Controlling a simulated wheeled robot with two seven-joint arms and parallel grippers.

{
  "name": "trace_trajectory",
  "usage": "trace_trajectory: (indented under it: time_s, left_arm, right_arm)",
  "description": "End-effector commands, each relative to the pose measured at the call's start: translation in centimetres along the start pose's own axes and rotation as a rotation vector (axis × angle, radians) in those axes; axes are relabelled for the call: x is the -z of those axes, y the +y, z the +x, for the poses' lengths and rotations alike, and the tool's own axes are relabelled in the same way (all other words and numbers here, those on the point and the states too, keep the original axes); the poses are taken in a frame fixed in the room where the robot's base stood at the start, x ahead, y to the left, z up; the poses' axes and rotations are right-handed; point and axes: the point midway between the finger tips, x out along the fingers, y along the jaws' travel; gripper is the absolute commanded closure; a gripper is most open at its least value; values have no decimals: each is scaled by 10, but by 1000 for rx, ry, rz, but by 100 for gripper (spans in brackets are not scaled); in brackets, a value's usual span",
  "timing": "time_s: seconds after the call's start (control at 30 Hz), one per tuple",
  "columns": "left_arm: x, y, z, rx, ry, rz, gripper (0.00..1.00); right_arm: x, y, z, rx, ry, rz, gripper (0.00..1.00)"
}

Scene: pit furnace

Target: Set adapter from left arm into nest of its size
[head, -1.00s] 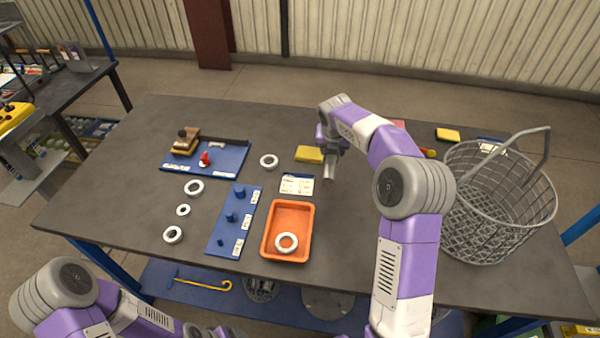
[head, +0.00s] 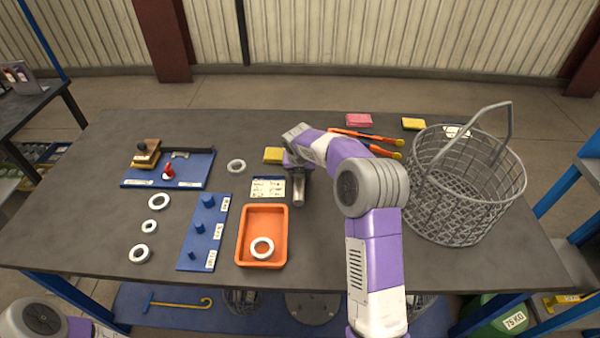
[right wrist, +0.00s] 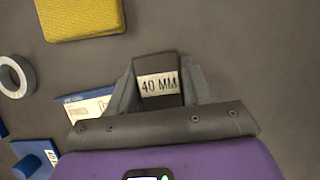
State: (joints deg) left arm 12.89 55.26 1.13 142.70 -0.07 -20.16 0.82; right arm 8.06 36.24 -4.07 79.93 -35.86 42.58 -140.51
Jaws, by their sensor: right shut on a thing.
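My right gripper (right wrist: 158,90) is shut on a dark piece labelled "40 MM" (right wrist: 158,86), seen between its jaws in the right wrist view. In the head view my right gripper (head: 299,182) hangs over the table, just right of a white printed card (head: 268,187). Much of the held piece is hidden by the jaws. The labels are too small to read. My left gripper is out of view; only part of the left arm shows at bottom left.
An orange tray (head: 242,238) holds a white ring (head: 262,248). Several white rings lie left of the peg board. A blue board (head: 196,172) with small items is behind them. A wire basket (head: 462,235) stands right. Sponges and orange-handled tool (head: 372,150) lie behind my right arm.

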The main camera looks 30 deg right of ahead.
Motion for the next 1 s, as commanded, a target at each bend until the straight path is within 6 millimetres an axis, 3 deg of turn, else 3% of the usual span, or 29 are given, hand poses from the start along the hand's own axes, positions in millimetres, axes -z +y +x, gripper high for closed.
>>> trace_trajectory:
  time_s: [0.27, 0.3, 0.47, 0.77, 0.87, 1.0]
  left_arm:
    - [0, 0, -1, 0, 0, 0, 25]
    - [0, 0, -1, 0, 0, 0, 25]
    - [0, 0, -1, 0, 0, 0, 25]
    - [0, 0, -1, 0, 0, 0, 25]
    - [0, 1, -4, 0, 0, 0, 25]
    - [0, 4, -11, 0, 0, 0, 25]
  right_arm:
    - [-2, 0, -1, -2, -5, 1, 100]
    - [1, 0, 1, 1, 1, 0, 48]
    - [0, 0, 1, 1, 1, 0, 25]
    - [-1, 0, -1, 0, 0, 0, 25]
    - [-1, 0, -11, -1, -1, 0, 25]
    - [-2, 0, -38, -1, -2, 1, 25]
